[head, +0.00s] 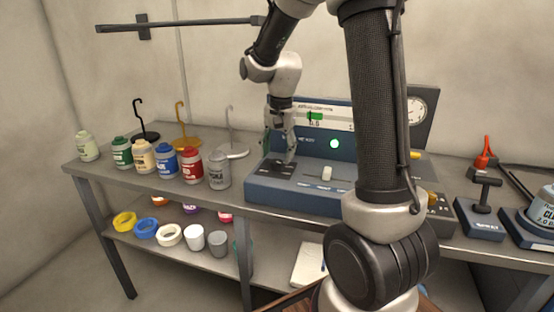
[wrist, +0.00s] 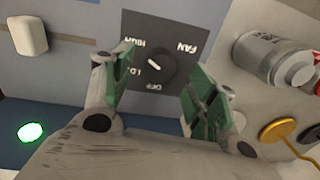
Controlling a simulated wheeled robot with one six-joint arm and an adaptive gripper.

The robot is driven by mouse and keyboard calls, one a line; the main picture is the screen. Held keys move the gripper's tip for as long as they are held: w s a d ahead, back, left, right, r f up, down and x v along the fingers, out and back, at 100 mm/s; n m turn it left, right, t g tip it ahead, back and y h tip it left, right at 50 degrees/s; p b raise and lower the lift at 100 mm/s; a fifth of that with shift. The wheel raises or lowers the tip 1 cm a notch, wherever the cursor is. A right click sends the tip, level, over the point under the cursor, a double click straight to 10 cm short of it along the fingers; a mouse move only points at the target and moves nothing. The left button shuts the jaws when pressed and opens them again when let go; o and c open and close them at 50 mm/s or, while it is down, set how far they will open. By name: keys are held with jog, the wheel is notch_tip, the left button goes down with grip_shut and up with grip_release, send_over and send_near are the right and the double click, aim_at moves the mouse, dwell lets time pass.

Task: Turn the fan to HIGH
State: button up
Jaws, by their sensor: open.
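The fan panel is a dark square plate (wrist: 185,28) with a round black knob (wrist: 161,67) in the wrist view. Its labels, FAN, HIGH, LO and OFF, appear upside down. The knob's white mark points left and slightly up, seemingly between HIGH and LO; I cannot tell the exact setting. My gripper (wrist: 155,80) is open, its green-padded fingers on either side of the knob in the picture; contact cannot be judged. In the head view my gripper (head: 280,146) hangs over the left end of the blue console (head: 300,199), hiding the knob there.
A white switch (head: 327,173) sits right of the panel on the console, with a lit green lamp (head: 334,144) behind. A grey jar (head: 219,171) stands close left, beside several coloured jars. A grey hook stand (head: 232,148) is behind it. Lower shelf holds tape rolls and cups.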

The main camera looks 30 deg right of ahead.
aim_at(280, 162)
notch_tip(280, 162, up, 9)
jog(key=shift+s+d, duration=0.25)
dwell(0.4)
